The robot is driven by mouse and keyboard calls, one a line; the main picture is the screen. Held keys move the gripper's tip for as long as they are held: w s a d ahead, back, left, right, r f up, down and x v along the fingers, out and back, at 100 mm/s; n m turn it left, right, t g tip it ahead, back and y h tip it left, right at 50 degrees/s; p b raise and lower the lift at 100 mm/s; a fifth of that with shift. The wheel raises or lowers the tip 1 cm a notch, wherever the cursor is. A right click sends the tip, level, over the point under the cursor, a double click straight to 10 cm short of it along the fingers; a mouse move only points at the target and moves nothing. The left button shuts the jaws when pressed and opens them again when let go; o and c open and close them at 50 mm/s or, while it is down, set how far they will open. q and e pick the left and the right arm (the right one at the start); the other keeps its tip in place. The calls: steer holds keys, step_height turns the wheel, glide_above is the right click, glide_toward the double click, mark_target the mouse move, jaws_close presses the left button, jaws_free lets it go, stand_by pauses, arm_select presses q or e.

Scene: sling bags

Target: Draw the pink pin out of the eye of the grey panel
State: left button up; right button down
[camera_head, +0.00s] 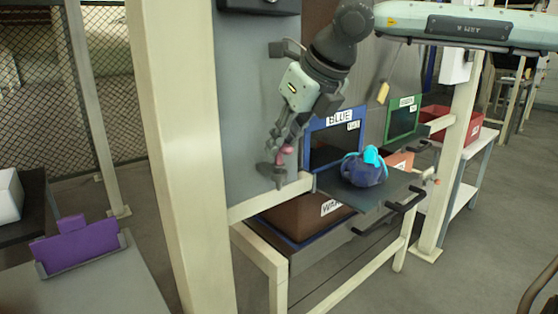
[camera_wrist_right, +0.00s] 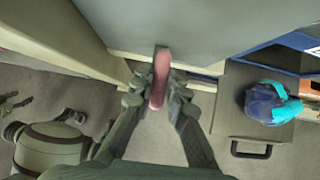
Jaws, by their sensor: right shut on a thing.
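The grey panel (camera_head: 245,110) stands upright beside a cream post, and its lower edge shows in the right wrist view (camera_wrist_right: 220,30). The pink pin (camera_wrist_right: 160,80) points from the panel toward my wrist camera. My right gripper (camera_wrist_right: 158,92) is shut on the pin, with a finger on each side of it. In the head view the pin (camera_head: 286,150) is a small pink spot at the right gripper's fingertips (camera_head: 282,158), near the panel's lower part. The eye is hidden, so I cannot tell how deep the pin sits.
A blue bag (camera_head: 362,170) with a turquoise top lies on a dark shelf (camera_head: 400,182) right of the panel. A cream post (camera_head: 180,130) stands left of the panel. A purple item (camera_head: 75,245) is on a grey surface at lower left.

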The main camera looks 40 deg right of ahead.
steer(key=shift+r+p, duration=1.9)
steer(key=shift+r, duration=1.6)
steer(key=shift+r, duration=0.15)
steer(key=shift+r, duration=1.9)
